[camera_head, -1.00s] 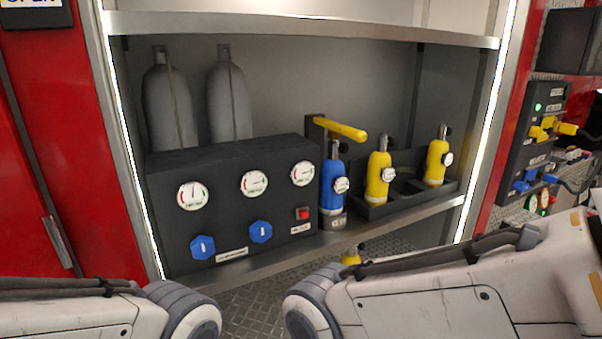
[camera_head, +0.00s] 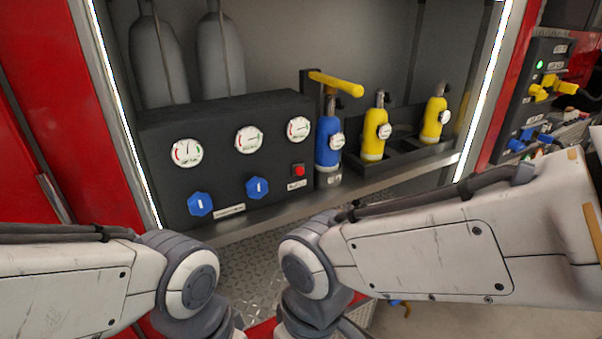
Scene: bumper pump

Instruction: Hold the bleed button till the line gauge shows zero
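A black control panel (camera_head: 228,140) stands on the metal shelf. It carries three round white gauges: left (camera_head: 187,153), middle (camera_head: 249,140) and right (camera_head: 298,129). Their labels and exact readings are too small to tell. A red button (camera_head: 298,171) sits low on the panel's right side, below the right gauge, with a small unreadable label under it. Nothing touches it. Two blue knobs, left (camera_head: 200,204) and right (camera_head: 257,188), sit on the lower front. Both my arms show at the bottom, well short of the panel. Neither gripper is in view.
A blue cylinder (camera_head: 328,145) with a yellow handle bar (camera_head: 336,84) above stands right of the panel. Yellow cylinders (camera_head: 374,135) (camera_head: 434,120) stand in a black tray. Two grey tanks (camera_head: 158,65) (camera_head: 220,57) are behind. The shelf edge (camera_head: 400,172) runs in front.

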